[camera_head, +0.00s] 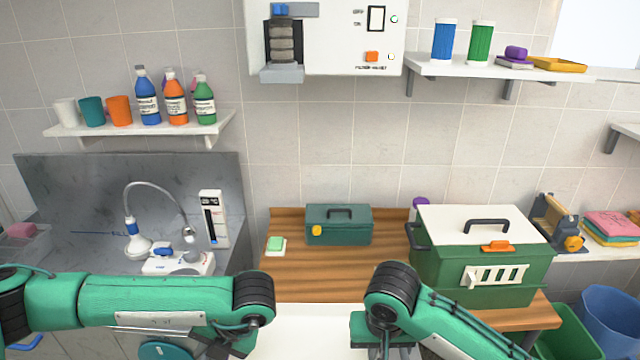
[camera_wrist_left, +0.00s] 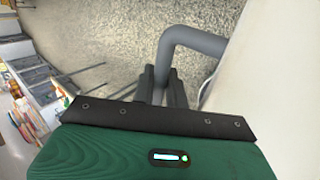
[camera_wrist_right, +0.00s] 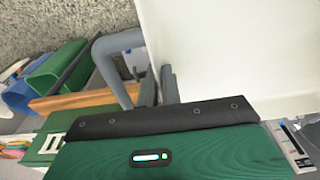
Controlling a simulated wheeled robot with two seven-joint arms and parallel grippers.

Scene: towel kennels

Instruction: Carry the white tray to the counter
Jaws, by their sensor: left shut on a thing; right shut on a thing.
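The white tray (camera_head: 310,335) shows at the bottom middle of the head view, between my two arms and just in front of the wooden counter (camera_head: 330,289). Its pale wall fills the right of the left wrist view (camera_wrist_left: 285,80) and the upper right of the right wrist view (camera_wrist_right: 215,55). My left gripper (camera_wrist_left: 165,88) is shut on a grey handle (camera_wrist_left: 195,40) at one side of the tray. My right gripper (camera_wrist_right: 158,88) is shut on the other grey handle (camera_wrist_right: 108,55). In the head view my left fingers are hidden.
The counter's front middle is bare. A steel sink unit (camera_head: 90,250) stands left; a blue bin (camera_head: 608,318) stands right.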

